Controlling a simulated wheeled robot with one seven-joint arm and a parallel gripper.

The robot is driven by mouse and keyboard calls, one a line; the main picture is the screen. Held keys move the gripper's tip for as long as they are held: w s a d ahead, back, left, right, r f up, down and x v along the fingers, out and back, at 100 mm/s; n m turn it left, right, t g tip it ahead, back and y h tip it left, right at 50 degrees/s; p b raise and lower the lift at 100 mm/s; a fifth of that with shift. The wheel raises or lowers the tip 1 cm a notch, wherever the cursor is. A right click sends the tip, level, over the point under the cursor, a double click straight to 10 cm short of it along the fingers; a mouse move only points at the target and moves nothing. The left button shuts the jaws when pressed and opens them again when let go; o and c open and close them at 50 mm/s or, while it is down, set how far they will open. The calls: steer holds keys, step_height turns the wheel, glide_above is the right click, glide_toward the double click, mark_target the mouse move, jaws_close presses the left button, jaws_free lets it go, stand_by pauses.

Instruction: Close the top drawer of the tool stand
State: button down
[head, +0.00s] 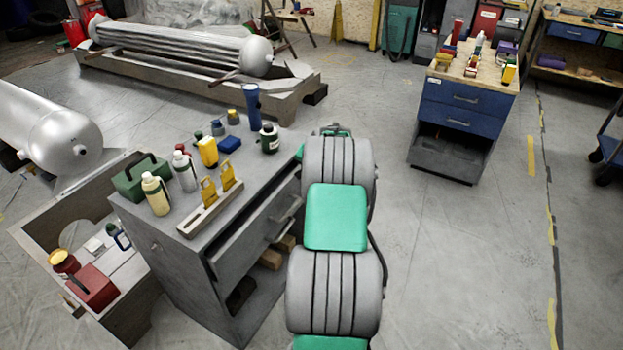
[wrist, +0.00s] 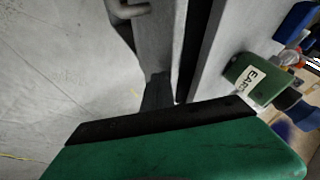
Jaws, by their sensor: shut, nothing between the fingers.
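The grey tool stand (head: 175,255) is at the left centre in the head view, with objects on its top. Its top drawer (head: 248,238) sticks out a little, with a metal handle (head: 283,226) on its front. In the wrist view the drawer front (wrist: 154,45) shows with part of the handle (wrist: 130,9), and a dark gap lies between front and stand. My gripper (wrist: 158,92) is shut and empty, its dark fingertips close to the drawer front and beside the handle. Whether they touch it I cannot tell. In the head view my arm hides the fingers.
Bottles, a yellow-hooked rack (head: 211,208) and a blue torch (head: 252,105) stand on the top. A labelled green container (wrist: 250,80) is near its edge in the wrist view. A blue drawer cabinet (head: 462,108) stands back right. Floor (head: 450,260) to the right is clear.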

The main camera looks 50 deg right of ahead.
mark_target(297, 169)
steer(key=w, duration=0.2)
steer(key=shift+w+a, duration=0.4)
steer(key=shift+w+r, duration=0.1)
steer(key=shift+w, duration=0.1)
steer(key=shift+w+a, duration=0.1)
steer(key=shift+a, duration=0.05)
